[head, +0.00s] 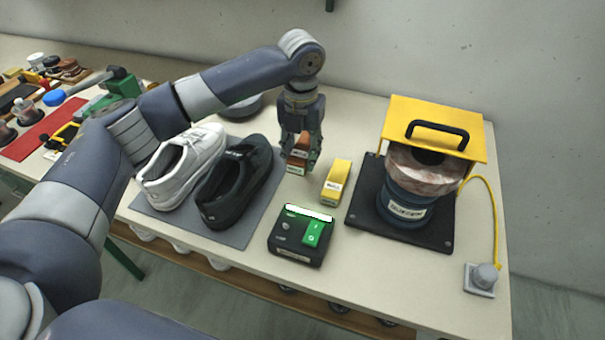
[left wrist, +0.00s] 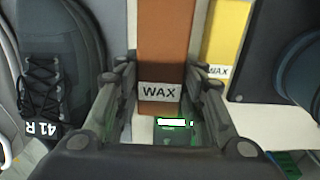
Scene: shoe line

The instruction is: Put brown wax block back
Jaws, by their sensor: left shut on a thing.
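The brown wax block (head: 300,142) is between the fingers of my left gripper (head: 299,157), which points down behind the black switch box. The left wrist view shows the brown block (left wrist: 163,45) with its WAX label, gripped between both fingers (left wrist: 165,95). The yellow wax block (head: 337,179) lies on the table to the right, apart from my gripper. My right gripper is not in view.
A black and a white shoe (head: 236,183) stand on a grey mat (head: 225,222) at left. The switch box (head: 297,247) is in front. Tools crowd the far left.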

